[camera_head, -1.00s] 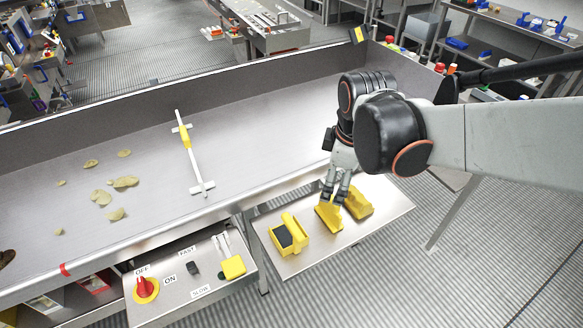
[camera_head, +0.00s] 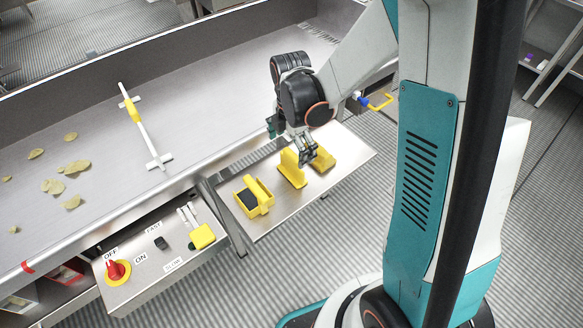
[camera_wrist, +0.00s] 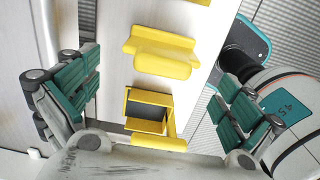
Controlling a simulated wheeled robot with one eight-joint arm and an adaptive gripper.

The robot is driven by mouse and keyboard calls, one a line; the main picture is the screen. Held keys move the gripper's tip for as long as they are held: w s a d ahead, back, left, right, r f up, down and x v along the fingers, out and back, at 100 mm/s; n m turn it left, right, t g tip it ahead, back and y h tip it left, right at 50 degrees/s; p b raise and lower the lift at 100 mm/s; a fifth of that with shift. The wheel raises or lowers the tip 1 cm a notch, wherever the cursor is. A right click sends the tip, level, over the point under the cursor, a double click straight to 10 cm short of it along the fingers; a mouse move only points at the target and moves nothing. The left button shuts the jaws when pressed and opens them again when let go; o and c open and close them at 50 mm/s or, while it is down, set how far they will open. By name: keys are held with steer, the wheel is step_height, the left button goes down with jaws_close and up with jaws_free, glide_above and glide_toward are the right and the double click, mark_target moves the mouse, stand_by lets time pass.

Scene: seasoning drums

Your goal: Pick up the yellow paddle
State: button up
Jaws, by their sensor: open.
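Several yellow pieces lie on the small metal side shelf (camera_head: 262,226). An upright-backed yellow paddle (camera_head: 290,170) is in the middle, and it also shows in the wrist view (camera_wrist: 162,52). A second yellow piece (camera_head: 323,160) is to its right, partly hidden by my gripper. A yellow box-like piece with a dark inside (camera_head: 256,198) is on the left, and it shows in the wrist view (camera_wrist: 148,112). My gripper (camera_head: 304,160) is over the middle and right pieces. In the wrist view its fingers (camera_wrist: 158,95) are wide apart with nothing gripped.
A metal trough (camera_head: 200,90) lies behind, holding a white rod with a yellow middle (camera_head: 133,110) and several tan flakes (camera_head: 55,186). A control box (camera_head: 150,262) with a red knob (camera_head: 116,271) stands front left. The shelf's front is bare.

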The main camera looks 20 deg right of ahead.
mark_target(292, 164)
step_height(292, 164, down, 8)
steer(key=b, duration=0.3)
steer(key=shift+d+r, duration=0.15)
steer(key=shift+s, duration=0.1)
steer(key=c, duration=0.8)
